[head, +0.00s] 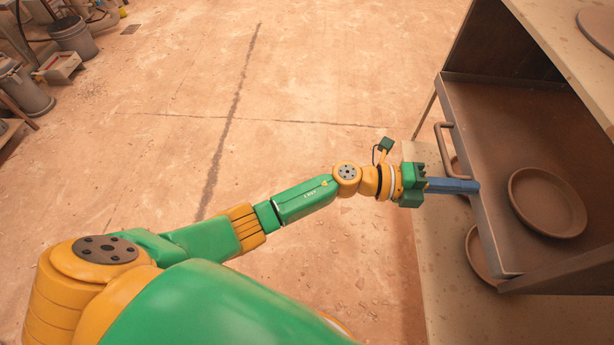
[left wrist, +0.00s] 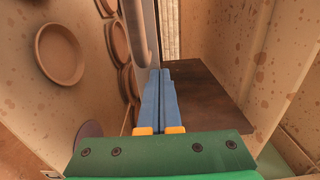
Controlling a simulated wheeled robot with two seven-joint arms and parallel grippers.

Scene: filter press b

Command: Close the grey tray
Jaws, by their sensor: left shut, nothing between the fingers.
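The grey tray (head: 488,215) looks dark brown-grey and stands pulled out of the cabinet at the right of the head view. Its bar handle (head: 443,135) is on the front wall, and a brown round dish (head: 547,202) lies inside. My left gripper (head: 476,187) is shut and empty. Its blue fingertips are at the tray's front wall, below the handle in the picture; I cannot tell if they touch. In the left wrist view the closed fingers (left wrist: 160,76) point forward, beside a grey curved bar (left wrist: 137,35). My right gripper is not in view.
The beige cabinet top (head: 570,45) overhangs the tray and bears a round plate (head: 600,28). Below the tray is a beige surface (head: 440,255) with round dishes (head: 478,252). Buckets (head: 73,37) stand at the far left. The floor between is clear.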

